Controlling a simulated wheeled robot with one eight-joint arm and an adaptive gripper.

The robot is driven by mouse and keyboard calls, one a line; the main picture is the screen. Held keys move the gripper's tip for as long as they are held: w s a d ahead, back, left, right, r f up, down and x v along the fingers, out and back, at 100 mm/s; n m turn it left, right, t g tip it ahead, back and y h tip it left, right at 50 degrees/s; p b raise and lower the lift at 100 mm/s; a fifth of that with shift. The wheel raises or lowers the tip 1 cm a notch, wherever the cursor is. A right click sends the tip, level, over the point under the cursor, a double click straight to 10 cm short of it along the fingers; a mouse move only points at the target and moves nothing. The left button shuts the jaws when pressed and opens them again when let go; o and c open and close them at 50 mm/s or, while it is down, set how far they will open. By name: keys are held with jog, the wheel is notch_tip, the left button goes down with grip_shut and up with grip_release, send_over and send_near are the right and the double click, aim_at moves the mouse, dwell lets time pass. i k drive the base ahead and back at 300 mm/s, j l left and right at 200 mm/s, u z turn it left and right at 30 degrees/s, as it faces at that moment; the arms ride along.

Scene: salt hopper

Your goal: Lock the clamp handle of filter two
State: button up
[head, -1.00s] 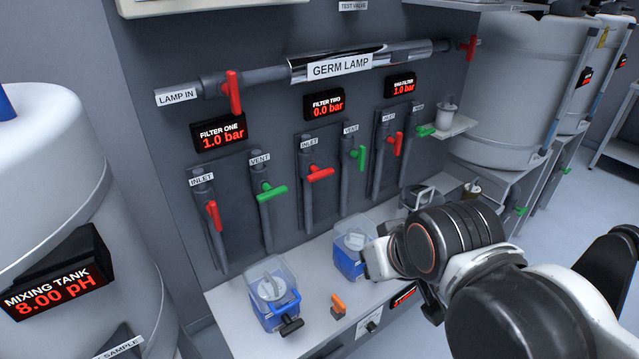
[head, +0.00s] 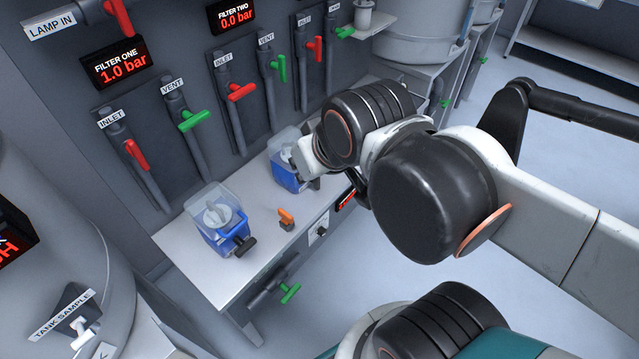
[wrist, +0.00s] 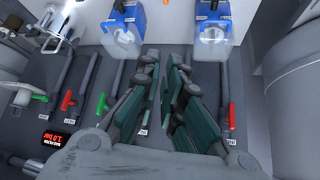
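The filter two housing (head: 283,179), a blue base with a clear cover, stands on the bench behind my wrist in the head view. It also shows at the upper left in the wrist view (wrist: 122,38). Its clamp handle is not clear: my arm covers that side in the head view, and only a small dark shape shows near the top edge in the wrist view. My gripper (wrist: 164,55) has its dark green fingers apart with nothing between them. They point toward the gap between the two blue housings, and I see no contact.
The filter one housing (head: 216,220), with its black handle (head: 243,246), stands to the left. A small orange-topped part (head: 286,218) sits between the housings. Red inlet (head: 241,92) and green vent handles (head: 194,118) stick out from the wall panel.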

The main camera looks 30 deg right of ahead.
aim_at(317, 182)
jog(key=k+j, duration=0.1)
jog(key=k, duration=0.5)
jog(key=k+j, duration=0.1)
jog(key=k, duration=0.5)
